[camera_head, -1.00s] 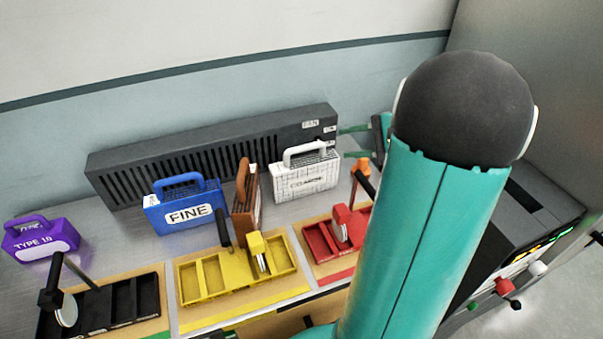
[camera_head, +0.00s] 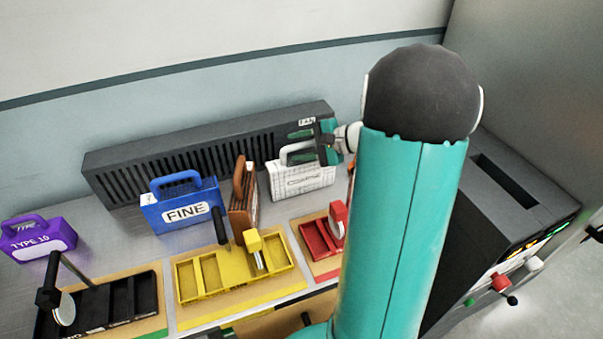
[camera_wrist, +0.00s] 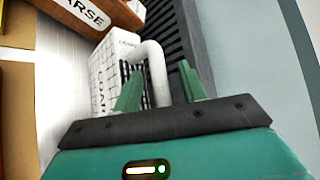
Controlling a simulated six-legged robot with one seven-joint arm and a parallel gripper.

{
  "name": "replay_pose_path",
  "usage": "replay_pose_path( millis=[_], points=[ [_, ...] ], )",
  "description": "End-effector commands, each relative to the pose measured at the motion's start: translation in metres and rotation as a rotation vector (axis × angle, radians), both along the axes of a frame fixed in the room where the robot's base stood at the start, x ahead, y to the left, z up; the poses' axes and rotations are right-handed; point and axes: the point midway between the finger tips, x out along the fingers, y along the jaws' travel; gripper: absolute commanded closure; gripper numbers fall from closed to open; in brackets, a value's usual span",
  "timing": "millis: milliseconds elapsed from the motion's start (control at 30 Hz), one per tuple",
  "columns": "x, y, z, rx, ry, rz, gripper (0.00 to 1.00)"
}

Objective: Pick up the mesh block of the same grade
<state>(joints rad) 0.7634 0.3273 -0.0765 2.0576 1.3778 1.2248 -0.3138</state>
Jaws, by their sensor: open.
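A blue block (camera_head: 180,208) is labelled FINE. A purple block (camera_head: 38,240) reads TYPE 10 at the far left. My gripper (camera_head: 300,146) is open at the white block's handle. In the wrist view the handle shows between the fingers (camera_wrist: 160,88); contact cannot be told.
A long dark slotted unit (camera_head: 200,155) runs along the wall behind the blocks. Black (camera_head: 125,300), yellow (camera_head: 205,275) and red (camera_head: 315,240) trays line the front. A dark machine with lit buttons (camera_head: 500,215) stands at right. My arm hides part of the bench.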

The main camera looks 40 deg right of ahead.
Motion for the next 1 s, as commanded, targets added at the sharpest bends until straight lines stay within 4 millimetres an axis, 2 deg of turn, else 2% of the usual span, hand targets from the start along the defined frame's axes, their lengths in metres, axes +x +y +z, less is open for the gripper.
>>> replay_pose_path(
  millis=[167,267,400,767,867,1000],
  points=[
    [0.000,0.000,0.000,-0.001,0.000,-0.001,0.58],
    [0.000,0.000,0.000,-0.001,0.000,-0.001,0.74],
    [0.000,0.000,0.000,0.000,0.000,0.000,1.00],
    [0.000,0.000,0.002,0.000,-0.001,0.000,1.00],
    [0.001,0.000,0.009,-0.002,-0.003,0.000,1.00],
    [0.000,0.000,0.032,-0.004,-0.005,0.001,1.00]
  ],
)
